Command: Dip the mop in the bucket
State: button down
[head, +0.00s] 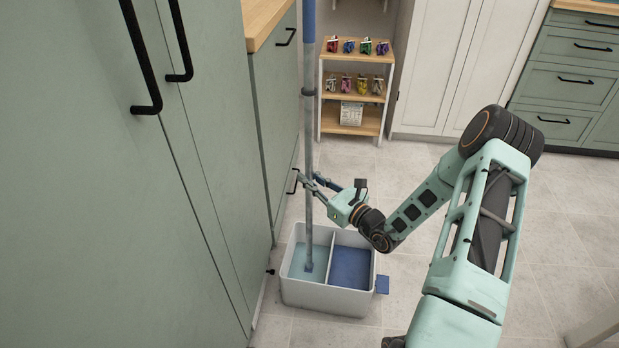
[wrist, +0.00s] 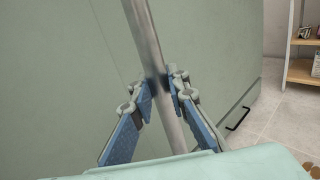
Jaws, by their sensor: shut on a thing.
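The mop (head: 309,130) is a long grey pole with blue parts, standing nearly upright in the head view. Its lower end is inside the left, light-blue compartment of the white bucket (head: 325,299) on the floor. The bucket's right compartment is darker blue. My gripper (head: 314,183) is shut on the mop's pole above the bucket. In the wrist view, the blue-padded fingers (wrist: 160,92) close around the grey pole (wrist: 146,40). The mop's top is out of frame, and I cannot tell whether its head touches the bucket's bottom.
Green cabinets (head: 190,170) with black handles stand close on the left of the bucket. A small wooden shelf (head: 352,120) with several colourful items stands behind. Tiled floor (head: 545,235) is open to the right. A blue tab (head: 382,284) sticks out from the bucket's right side.

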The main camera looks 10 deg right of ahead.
aim_at(312, 118)
jog(key=shift+f, duration=1.7)
dwell(0.5)
notch_tip(312, 118, up, 23)
jog(key=p, duration=1.9)
jog(key=shift+r, duration=0.1)
jog(key=shift+s+r, duration=0.1)
